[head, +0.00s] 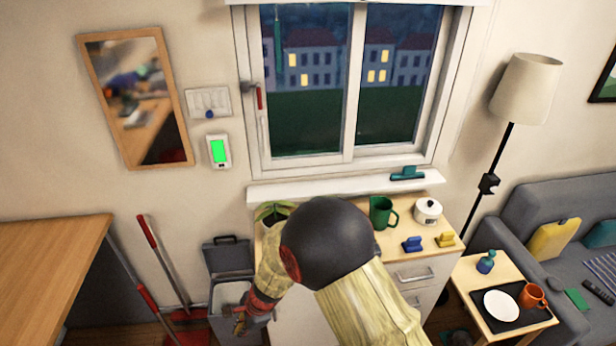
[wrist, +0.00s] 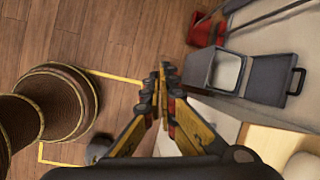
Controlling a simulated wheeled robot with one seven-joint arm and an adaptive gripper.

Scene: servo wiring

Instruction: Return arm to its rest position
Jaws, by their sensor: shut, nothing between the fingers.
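My gripper (wrist: 162,72) is shut and empty in the wrist view, with its fingertips together above the wooden floor. In the head view my gripper (head: 240,322) hangs at the lower left of my bent arm, in front of the grey bin. My dark round elbow joint and pale arm links cover part of the cabinet (head: 411,276) below the window. Nothing is held.
An open grey bin (head: 229,262) stands left of the cabinet; it also shows in the wrist view. A red dustpan (wrist: 205,31) lies near it. The cabinet top holds a green jug (head: 383,212) and a white pot (head: 428,211). A side table (head: 540,318) stands right.

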